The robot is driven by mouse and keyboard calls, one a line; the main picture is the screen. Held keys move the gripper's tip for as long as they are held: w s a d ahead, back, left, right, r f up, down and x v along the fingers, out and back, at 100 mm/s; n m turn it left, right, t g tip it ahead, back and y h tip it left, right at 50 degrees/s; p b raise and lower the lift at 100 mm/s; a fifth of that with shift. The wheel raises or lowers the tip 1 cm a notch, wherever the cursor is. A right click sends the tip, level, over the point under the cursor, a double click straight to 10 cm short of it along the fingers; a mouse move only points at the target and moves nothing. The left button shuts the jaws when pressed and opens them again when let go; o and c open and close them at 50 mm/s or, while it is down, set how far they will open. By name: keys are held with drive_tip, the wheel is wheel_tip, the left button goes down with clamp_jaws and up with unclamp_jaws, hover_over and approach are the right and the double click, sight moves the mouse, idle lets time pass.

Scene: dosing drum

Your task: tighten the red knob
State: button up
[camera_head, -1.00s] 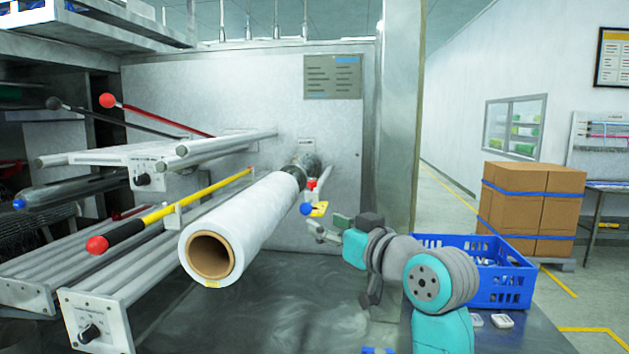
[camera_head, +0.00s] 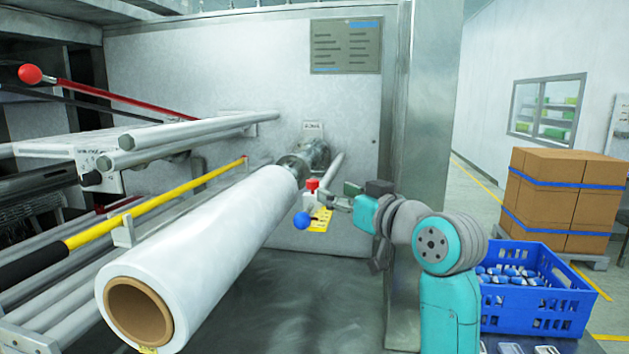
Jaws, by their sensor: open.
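The small red knob (camera_head: 312,184) sits on top of a fitting beside the far end of the white film roll (camera_head: 205,245), in front of the metal panel. A blue ball (camera_head: 302,220) on the same fitting is just below and left of it, with a yellow tag (camera_head: 320,220) behind. My gripper (camera_head: 342,196) is open, to the right of the red knob and slightly lower. It points left toward the fitting. The fingertips are small in this view, and I cannot tell whether they touch the fitting.
A blue crate (camera_head: 536,318) with small items stands at the right, behind my arm. Stacked cardboard boxes (camera_head: 560,195) are farther back. A red-ended lever (camera_head: 32,74) and a yellow bar (camera_head: 150,212) reach out on the left. A metal post (camera_head: 425,130) rises behind my arm.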

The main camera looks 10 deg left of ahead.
sight(316, 184)
drive_tip(key=x, duration=0.9)
drive_tip(key=shift+w+a, duration=0.15)
drive_tip(key=shift+a, duration=0.05)
clamp_jaws()
